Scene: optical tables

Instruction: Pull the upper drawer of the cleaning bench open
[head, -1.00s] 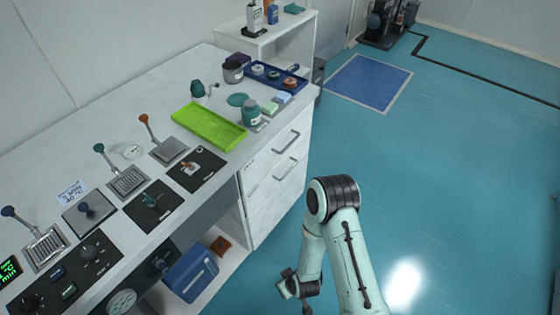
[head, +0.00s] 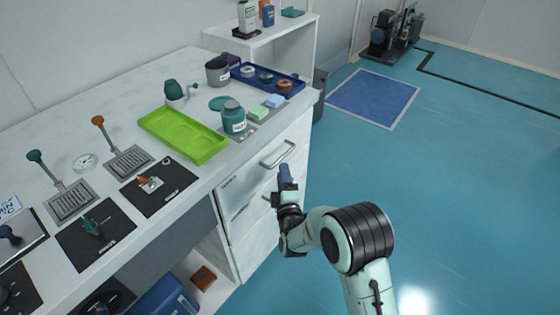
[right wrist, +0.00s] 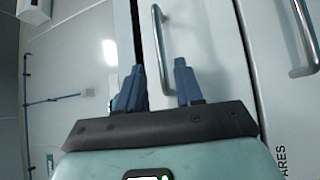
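The white cleaning bench (head: 205,207) has two stacked drawers facing right. The upper drawer (head: 238,190) looks flush and shut, with a metal bar handle (head: 278,153). My right gripper (head: 285,172) is in front of the drawer fronts, just below that handle in the head view. In the right wrist view, its two blue fingers (right wrist: 159,85) are apart and empty. The upper handle (right wrist: 162,50) shows between and beyond them, with no visible contact. The lower handle (right wrist: 303,38) is to the right there; my gripper partly hides it in the head view. My left gripper is not in view.
On the bench top stand a green tray (head: 183,136), a teal jar (head: 233,118) and a blue tray (head: 268,78) near the drawer end. A blue box (head: 163,297) sits below. The teal floor (head: 450,190) to the right is clear.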

